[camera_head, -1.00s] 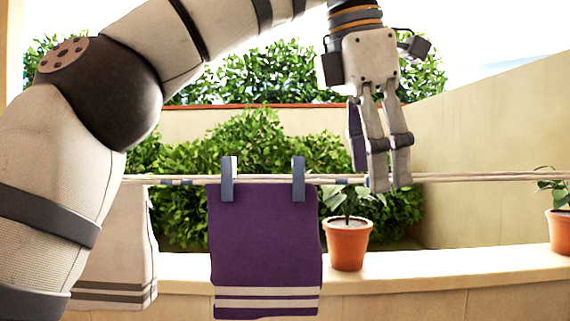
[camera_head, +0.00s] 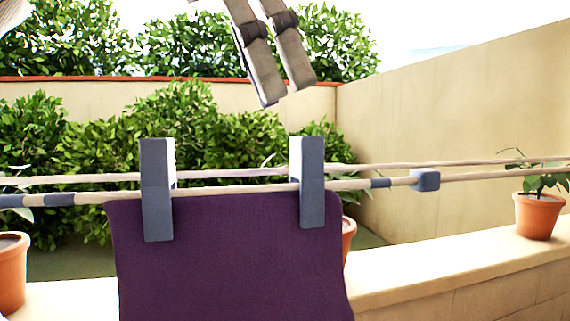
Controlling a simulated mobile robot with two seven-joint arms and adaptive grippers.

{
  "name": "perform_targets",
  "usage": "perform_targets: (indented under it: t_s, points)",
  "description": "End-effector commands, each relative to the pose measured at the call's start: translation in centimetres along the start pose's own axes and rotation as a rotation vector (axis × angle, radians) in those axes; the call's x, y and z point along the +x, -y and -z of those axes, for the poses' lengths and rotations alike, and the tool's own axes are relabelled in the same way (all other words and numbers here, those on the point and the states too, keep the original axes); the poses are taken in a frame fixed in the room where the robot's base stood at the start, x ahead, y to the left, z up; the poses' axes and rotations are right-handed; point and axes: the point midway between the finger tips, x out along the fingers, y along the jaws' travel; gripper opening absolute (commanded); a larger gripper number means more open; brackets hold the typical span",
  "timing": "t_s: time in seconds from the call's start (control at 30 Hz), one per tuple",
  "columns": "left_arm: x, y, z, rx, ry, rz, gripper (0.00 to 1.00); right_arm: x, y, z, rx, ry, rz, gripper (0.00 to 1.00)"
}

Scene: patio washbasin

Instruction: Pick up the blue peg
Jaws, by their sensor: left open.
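Two blue-grey pegs clip a purple towel (camera_head: 230,260) to the line. The left peg (camera_head: 157,195) and the right peg (camera_head: 312,185) both stand upright over the line, their lower ends on the towel's front. A small blue block (camera_head: 425,180) sits on the line farther right; I cannot tell if it is a peg. My left gripper (camera_head: 286,92) hangs at the top of the view, above the line and over the right peg, apart from it. It is open, with nothing seen between its fingers. My right gripper is out of view.
Two cords (camera_head: 480,174) run across the view, with dark blue bands on the front one. Potted plants stand at far left (camera_head: 10,270) and right (camera_head: 538,215) by a low ledge (camera_head: 450,265). Another pot is partly hidden behind the towel. Bushes and walls lie behind.

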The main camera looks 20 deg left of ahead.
Motion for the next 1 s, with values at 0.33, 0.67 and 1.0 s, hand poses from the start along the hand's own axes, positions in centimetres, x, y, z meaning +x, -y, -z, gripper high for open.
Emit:
perform_targets:
  t_s: [0.33,0.67,1.0]
  points:
    - [5.8,0.0,0.0,-0.001,0.000,0.000,0.58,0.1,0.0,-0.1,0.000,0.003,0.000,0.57]
    - [10.8,0.5,-0.3,-0.001,0.001,-0.001,0.58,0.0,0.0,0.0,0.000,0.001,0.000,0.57]
    - [10.8,0.6,-0.3,-0.001,0.002,-0.001,0.27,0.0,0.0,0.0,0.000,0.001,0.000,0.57]
